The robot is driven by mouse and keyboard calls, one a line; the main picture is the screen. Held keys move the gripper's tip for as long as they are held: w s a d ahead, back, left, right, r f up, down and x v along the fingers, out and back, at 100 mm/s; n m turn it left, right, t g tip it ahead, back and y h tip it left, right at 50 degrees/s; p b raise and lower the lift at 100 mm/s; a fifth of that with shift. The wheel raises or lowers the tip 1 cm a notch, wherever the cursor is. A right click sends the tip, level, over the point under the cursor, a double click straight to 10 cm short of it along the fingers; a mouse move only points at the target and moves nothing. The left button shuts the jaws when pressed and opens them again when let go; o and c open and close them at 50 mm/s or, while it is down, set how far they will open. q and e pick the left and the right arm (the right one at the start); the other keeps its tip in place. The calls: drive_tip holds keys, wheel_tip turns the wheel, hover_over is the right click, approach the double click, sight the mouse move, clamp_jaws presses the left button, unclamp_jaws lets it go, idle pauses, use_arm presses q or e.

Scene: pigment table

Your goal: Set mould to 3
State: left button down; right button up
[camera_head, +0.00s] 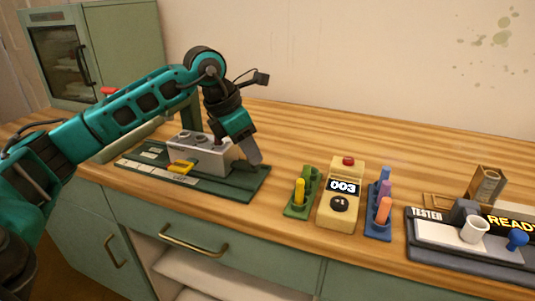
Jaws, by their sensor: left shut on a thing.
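The mould, seemingly the grey block with round hollows (192,151), sits on a dark green base plate (235,189) at left of centre. A yellow piece (181,167) is at its front side. My left gripper (251,160) points down at the right end of the block, shut on a part there that its fingers mostly hide. My right gripper is not in view.
A green rack (291,212) with yellow and green pegs and a blue rack (378,234) with coloured pegs flank the cream box. A grey tester (435,232) reading READY, with a white cup (474,229), stands at right.

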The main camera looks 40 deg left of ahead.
sight(214, 143)
use_arm(q)
drive_tip(key=a, duration=0.2)
drive_tip(key=s+a, duration=0.1)
drive_tip(key=a, duration=0.2)
drive_tip(key=s+a, duration=0.1)
drive_tip(key=a, duration=0.2)
drive_tip(key=shift+a+b, duration=0.25)
drive_tip(key=shift+b, duration=0.15)
drive_tip(key=c, duration=0.9)
unclamp_jaws()
